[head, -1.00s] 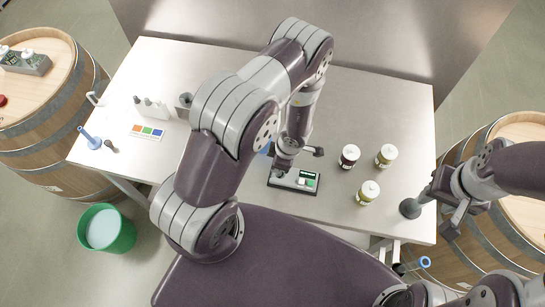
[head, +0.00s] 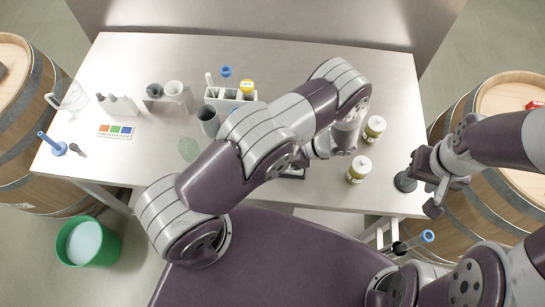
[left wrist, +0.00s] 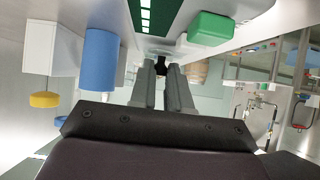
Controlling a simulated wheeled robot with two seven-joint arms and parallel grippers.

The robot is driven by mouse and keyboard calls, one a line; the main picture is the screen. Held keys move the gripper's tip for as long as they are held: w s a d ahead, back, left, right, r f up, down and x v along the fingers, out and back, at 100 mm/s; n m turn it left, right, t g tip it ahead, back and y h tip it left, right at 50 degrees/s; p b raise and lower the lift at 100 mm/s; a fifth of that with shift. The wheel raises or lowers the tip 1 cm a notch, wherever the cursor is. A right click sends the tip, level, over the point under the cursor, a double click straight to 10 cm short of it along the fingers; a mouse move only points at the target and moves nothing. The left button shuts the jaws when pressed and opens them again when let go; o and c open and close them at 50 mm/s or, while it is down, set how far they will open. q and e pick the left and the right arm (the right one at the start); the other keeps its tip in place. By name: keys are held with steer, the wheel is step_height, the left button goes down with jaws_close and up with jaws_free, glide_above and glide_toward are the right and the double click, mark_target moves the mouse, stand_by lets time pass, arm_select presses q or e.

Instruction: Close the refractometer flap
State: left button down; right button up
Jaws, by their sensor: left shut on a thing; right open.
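The refractometer (head: 293,173) is on the steel table, mostly hidden under my left arm in the head view. Its green display (left wrist: 147,14) shows close up at the top of the left wrist view, with a green block (left wrist: 210,28) beside it. My left gripper (left wrist: 162,68) is right at the instrument, its fingers nearly together on a small dark part that looks like the flap. The flap's angle cannot be told. In the head view the left fingertips are hidden by the arm. My right gripper (head: 428,190) is open and empty by the table's right edge.
A tube rack (head: 232,100), a grey cup (head: 208,121) and a colour card (head: 116,131) are on the left half.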

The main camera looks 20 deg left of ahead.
arm_select(q)
steer(key=shift+d+f+y+b, duration=0.1)
steer(key=shift+f+y+b, duration=0.1)
steer(key=shift+y+b, duration=0.15)
stand_by(0.3)
steer(key=c, duration=1.1)
jaws_free()
steer(key=shift+w+d+b, duration=0.1)
steer(key=shift+d+b, duration=0.15)
steer(key=shift+b, duration=0.05)
steer(key=b+v, duration=0.3)
steer(key=v, duration=0.4)
steer(key=shift+r, duration=0.15)
